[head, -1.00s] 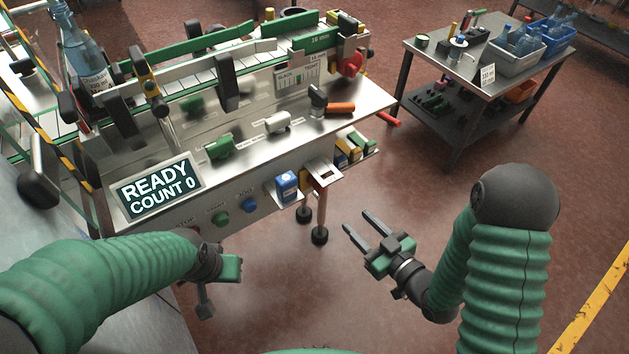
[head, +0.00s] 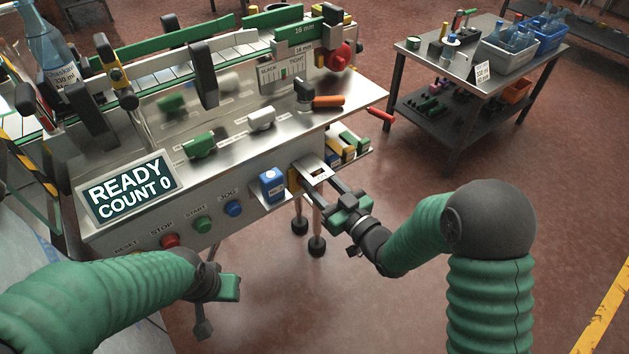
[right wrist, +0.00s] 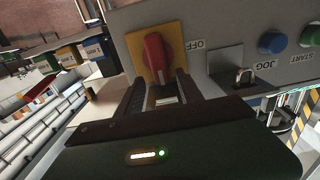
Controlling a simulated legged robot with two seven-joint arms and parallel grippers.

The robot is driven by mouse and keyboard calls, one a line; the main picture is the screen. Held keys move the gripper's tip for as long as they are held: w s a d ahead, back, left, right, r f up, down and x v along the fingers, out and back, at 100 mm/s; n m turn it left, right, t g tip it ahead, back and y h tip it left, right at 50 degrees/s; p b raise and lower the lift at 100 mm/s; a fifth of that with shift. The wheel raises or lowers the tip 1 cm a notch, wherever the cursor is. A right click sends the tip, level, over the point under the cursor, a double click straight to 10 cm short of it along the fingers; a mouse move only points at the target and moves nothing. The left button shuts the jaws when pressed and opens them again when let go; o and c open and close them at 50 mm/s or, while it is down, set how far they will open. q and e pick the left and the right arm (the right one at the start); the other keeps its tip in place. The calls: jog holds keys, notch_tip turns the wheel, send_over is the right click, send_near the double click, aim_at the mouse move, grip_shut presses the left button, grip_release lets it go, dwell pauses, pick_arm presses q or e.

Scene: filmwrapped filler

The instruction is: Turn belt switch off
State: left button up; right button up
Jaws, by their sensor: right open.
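The belt switch is a red rotary knob (right wrist: 154,55) on a yellow plate (right wrist: 172,37), on the front of the grey machine panel, with an OFF label at its right in the right wrist view. In the head view only the yellow plate (head: 293,181) shows, and the knob is hidden. My right gripper (head: 315,182) is open at the panel. In the right wrist view its fingertips (right wrist: 161,84) are at the lower end of the knob. I cannot tell whether they touch it. My left gripper (head: 222,287) hangs before the panel, its jaws unclear.
A blue box (head: 272,186) sits left of my right gripper. STOP (head: 170,241), START (head: 202,224) and JOG (head: 234,208) buttons are further left. The display (head: 130,190) reads READY COUNT 0. A side cart (head: 430,62) stands behind right.

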jog(key=shift+w+a, duration=0.35)
jog(key=shift+w, duration=0.3)
jog(key=shift+a, duration=0.55)
jog(key=shift+c, duration=1.3)
jog(key=shift+w+d, duration=0.1)
jog(key=shift+d, duration=0.15)
grip_shut()
